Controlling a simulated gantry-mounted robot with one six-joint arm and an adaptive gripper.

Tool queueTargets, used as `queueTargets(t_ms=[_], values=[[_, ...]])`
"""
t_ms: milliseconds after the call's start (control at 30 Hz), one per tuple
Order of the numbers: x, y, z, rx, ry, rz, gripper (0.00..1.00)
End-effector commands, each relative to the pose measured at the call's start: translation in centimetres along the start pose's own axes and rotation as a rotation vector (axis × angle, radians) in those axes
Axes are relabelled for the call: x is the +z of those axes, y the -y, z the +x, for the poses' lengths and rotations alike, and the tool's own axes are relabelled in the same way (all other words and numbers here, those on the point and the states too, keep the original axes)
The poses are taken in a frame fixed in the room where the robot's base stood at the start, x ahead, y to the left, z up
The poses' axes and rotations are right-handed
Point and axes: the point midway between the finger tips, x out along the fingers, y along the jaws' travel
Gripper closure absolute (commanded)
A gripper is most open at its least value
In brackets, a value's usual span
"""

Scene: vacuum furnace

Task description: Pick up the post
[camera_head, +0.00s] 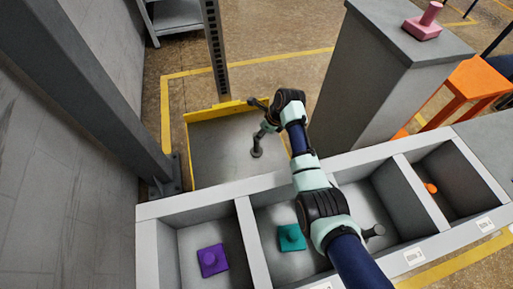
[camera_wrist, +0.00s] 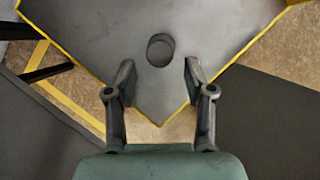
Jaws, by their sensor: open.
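The post is a short dark grey cylinder (camera_wrist: 161,50) on a grey plate with yellow edges (camera_wrist: 90,25) in the wrist view. In the head view a small dark upright shape (camera_head: 257,152), which looks like the post, stands on the same grey surface (camera_head: 215,155). My gripper (camera_wrist: 159,68) is open and empty, its two fingers apart. In the wrist view the post lies between and slightly beyond the fingertips, with clear space on both sides. The height gap between fingers and post is hard to judge.
A row of grey bins (camera_head: 246,235) in front holds a purple block (camera_head: 212,260), a teal block (camera_head: 291,238) and an orange piece (camera_head: 431,188). A grey pedestal (camera_head: 365,85) with a pink part (camera_head: 423,24) stands right of my arm. A grey column (camera_head: 95,90) stands left.

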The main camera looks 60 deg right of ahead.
Motion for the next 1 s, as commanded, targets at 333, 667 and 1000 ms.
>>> queueTargets(t_ms=[333, 667, 1000], values=[[0.1, 0.0, 5.0, -0.001, 0.000, -0.003, 0.47], [0.3, 0.0, 5.1, -0.002, 0.001, -0.003, 0.55], [0.3, 0.0, 5.1, -0.002, 0.001, -0.003, 1.00]])
